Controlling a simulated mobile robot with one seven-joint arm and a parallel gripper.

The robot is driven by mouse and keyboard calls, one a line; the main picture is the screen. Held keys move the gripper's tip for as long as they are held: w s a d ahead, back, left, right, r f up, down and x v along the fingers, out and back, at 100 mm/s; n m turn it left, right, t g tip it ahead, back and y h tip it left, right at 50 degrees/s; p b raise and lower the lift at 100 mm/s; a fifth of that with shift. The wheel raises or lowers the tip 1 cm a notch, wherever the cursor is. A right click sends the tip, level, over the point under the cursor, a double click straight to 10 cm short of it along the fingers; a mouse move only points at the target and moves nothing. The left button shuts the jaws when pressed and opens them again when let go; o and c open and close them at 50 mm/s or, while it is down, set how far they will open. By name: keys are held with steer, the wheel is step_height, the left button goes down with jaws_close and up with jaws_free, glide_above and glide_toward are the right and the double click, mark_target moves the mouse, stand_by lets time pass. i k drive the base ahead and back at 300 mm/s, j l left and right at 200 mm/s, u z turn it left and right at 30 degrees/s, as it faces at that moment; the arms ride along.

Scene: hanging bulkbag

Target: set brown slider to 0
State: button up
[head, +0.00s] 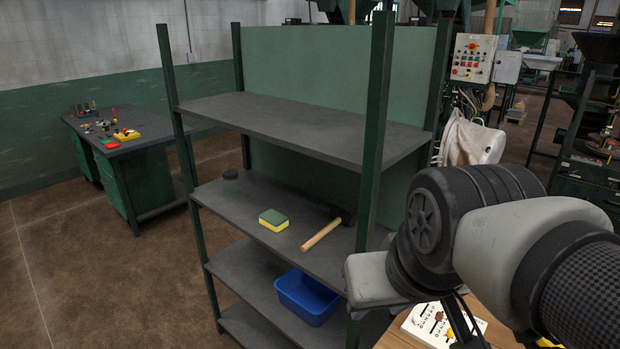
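A white panel (432,325) with several small dark and coloured marks lies on a light wooden surface (393,342) at the bottom right. A small brownish spot (438,316) shows on the panel. It is too small to tell whether it is the brown slider, and I cannot read its setting. My arm covers the panel's right side. Thin black parts at the end of my arm (466,322) hang over the panel's right edge. The fingers of my gripper cannot be made out, so I cannot tell whether they are open, shut or touching anything.
A green-framed shelf (290,125) stands just left of the panel. A desk (145,143) with small items stands far left. Floor left of the shelf is clear.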

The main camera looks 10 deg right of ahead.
mark_target(439, 315)
steer(key=z, duration=0.85)
steer(key=k+l+u, duration=0.1)
steer(key=l+u, duration=0.15)
steer(key=i+j+z, duration=0.1)
steer(key=j+z, duration=0.15)
steer(key=z, duration=0.2)
steer(key=k+l+u, duration=0.45)
steer(key=k+l, duration=0.15)
steer(key=l, duration=0.15)
